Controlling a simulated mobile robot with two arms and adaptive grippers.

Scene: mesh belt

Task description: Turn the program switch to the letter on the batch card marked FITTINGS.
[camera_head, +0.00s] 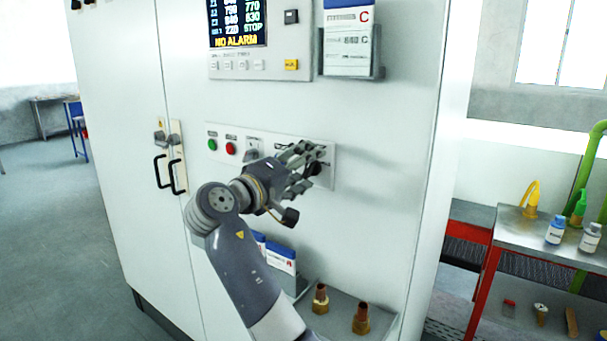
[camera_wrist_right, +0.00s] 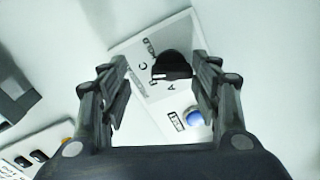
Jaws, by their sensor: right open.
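The program switch is a black round knob (camera_wrist_right: 172,66) on a pale plate in the right wrist view. Letters, including A and C, are printed around it; its exact setting is unclear. My right gripper (camera_head: 312,158) is open in front of the switch plate (camera_head: 326,183). In the wrist view its fingers (camera_wrist_right: 160,90) stand either side of the knob, apart from it. Blue-and-white batch cards (camera_head: 348,50) with a red C sit in the upper holder. More blue-and-white cards (camera_head: 281,261) stand lower down, partly behind my arm. My left gripper is out of view.
A blue button (camera_wrist_right: 193,117) is beside the knob. Green (camera_head: 212,144) and red (camera_head: 231,148) buttons are left of my gripper. Brass fittings (camera_head: 320,299) stand on a low shelf (camera_head: 345,320). A bench (camera_head: 520,243) with bottles is at right.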

